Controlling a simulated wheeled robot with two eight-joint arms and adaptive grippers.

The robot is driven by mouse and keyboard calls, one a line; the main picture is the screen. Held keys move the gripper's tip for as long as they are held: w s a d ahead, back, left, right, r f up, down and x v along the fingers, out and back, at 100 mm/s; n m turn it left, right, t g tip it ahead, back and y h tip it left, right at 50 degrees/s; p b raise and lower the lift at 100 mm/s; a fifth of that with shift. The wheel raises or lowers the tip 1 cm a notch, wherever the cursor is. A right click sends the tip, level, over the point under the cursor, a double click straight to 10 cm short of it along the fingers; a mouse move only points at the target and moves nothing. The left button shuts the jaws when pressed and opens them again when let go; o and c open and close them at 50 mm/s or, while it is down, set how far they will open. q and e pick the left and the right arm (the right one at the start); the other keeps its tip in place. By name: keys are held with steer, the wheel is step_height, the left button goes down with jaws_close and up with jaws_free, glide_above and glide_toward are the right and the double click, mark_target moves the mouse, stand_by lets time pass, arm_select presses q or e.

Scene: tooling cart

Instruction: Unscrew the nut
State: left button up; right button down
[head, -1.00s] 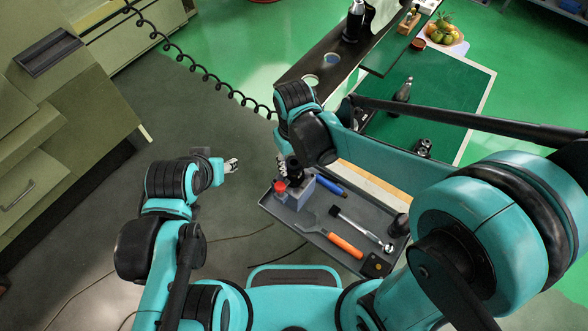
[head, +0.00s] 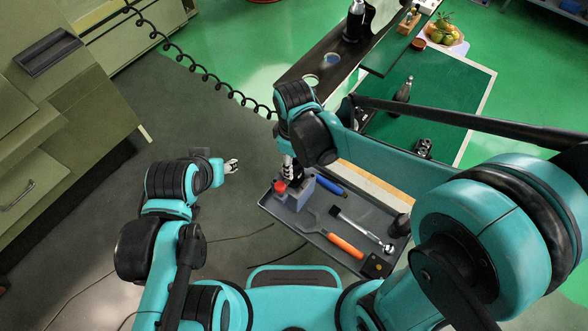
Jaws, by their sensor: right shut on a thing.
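My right gripper (head: 291,176) points down at the grey block (head: 301,192) at the left end of the grey tray. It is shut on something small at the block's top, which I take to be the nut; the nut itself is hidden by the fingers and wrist. A red round part (head: 280,187) sits at the block's left side, close beside the fingers. My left gripper (head: 231,166) is over the floor, left of the tray and away from it. It is too small to tell whether it is open or shut.
The grey tray (head: 318,241) also holds a blue-handled tool (head: 330,184), an orange-handled tool (head: 345,246), a ratchet-like tool (head: 362,228) and a dark cylinder (head: 399,225). A green mat (head: 448,88) lies behind. The floor left of the tray is free.

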steer(key=n, duration=0.4)
steer(key=shift+n, duration=0.4)
steer(key=c, duration=0.7)
jaws_free()
steer(key=shift+c, duration=0.2)
steer(key=m, duration=1.8)
steer(key=shift+b, duration=0.3)
steer(key=m, duration=0.6)
